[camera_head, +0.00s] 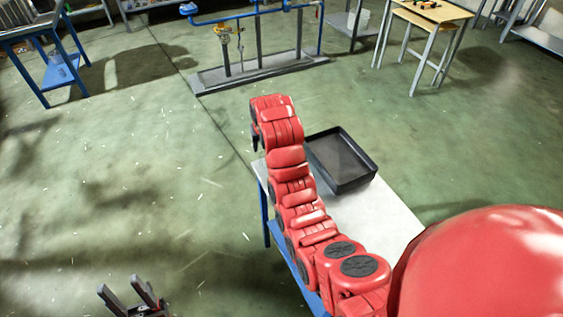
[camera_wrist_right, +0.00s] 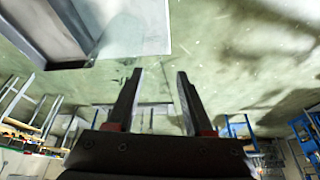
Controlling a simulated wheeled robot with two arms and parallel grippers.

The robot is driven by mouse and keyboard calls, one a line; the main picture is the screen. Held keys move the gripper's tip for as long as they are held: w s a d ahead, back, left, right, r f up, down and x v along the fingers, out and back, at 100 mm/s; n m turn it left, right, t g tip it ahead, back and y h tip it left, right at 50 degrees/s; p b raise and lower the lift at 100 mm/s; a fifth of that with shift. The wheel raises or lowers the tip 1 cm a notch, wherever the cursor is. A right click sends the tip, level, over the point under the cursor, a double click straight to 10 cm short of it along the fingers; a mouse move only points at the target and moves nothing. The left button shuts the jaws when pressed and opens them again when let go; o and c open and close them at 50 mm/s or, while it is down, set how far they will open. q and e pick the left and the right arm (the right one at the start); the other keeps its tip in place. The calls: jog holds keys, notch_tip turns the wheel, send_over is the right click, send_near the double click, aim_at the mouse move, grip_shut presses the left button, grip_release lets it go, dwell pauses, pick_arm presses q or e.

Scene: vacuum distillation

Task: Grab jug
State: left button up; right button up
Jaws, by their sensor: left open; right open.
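I cannot make out a jug in either view. My left gripper (camera_head: 120,286) shows at the bottom left of the head view, its two dark fingers apart, with nothing between them and bare floor around it. My right arm, red, reaches across the table in the head view and largely hides its own gripper. In the right wrist view my right gripper (camera_wrist_right: 160,74) is open, with two dark fingers apart and nothing between them.
A white-topped table (camera_head: 385,216) with a blue frame stands below my right arm. An empty-looking black tray (camera_head: 342,181) lies at its far end. A pipe stand (camera_head: 262,68), a blue bench (camera_head: 62,75) and a wooden table (camera_head: 440,12) stand further back. The floor at left is clear.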

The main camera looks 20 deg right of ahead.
aim_at(261, 159)
jog(key=p+x, duration=0.1)
jog(key=x, duration=0.3)
jog(key=p+x, duration=0.2)
jog(key=x, duration=0.2)
jog(key=p+x, duration=0.2)
jog(key=x, duration=0.2)
jog(key=shift+a, duration=0.3)
jog(key=shift+w+f, duration=0.1)
jog(key=shift+f, duration=0.4)
jog(key=shift+w+f, duration=0.15)
jog(key=shift+w, duration=0.05)
jog(key=shift+w+f, duration=0.2)
jog(key=shift+f, duration=0.45)
grip_shut()
